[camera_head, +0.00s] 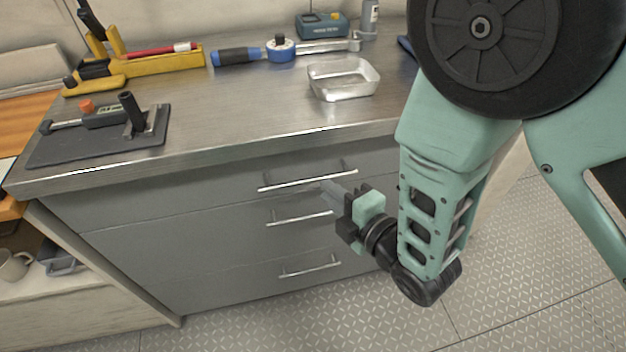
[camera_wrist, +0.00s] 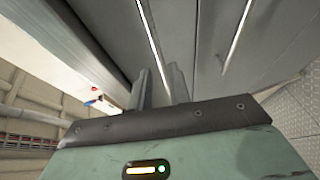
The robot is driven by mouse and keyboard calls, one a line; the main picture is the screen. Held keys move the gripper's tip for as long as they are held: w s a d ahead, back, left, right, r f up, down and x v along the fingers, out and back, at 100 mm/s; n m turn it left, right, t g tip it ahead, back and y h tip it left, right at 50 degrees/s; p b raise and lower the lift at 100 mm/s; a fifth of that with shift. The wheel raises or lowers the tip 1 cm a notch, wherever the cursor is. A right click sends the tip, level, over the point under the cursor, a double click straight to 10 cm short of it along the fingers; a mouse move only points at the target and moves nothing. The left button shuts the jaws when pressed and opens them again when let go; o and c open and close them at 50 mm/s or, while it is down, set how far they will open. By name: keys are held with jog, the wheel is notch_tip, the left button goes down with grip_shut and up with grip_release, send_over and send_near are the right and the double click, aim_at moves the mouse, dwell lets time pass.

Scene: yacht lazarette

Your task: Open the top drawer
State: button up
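The grey cabinet's top drawer (camera_head: 215,188) is shut, its front level with the drawers below. Its long bar handle (camera_head: 285,183) runs across the front; the same handle (camera_wrist: 152,40) shows in the wrist view. My gripper (camera_head: 328,191) is just in front of the right part of this handle. In the wrist view my gripper (camera_wrist: 160,82) has its two fingers apart, and the handle's line runs down into the gap between them. I cannot tell whether the fingers are around the bar or just short of it. Nothing is held.
A middle handle (camera_head: 290,219) and a bottom handle (camera_head: 308,267) sit below. The metal worktop (camera_head: 235,110) overhangs above, bearing a metal tray (camera_head: 343,92), a torque wrench (camera_head: 235,56), a yellow tool holder (camera_head: 160,66) and a dark mat (camera_head: 75,152). The floor (camera_head: 380,318) in front is clear.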

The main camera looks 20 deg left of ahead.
aim_at(313, 180)
jog(key=x, duration=0.6)
jog(key=shift+f, duration=0.1)
grip_shut()
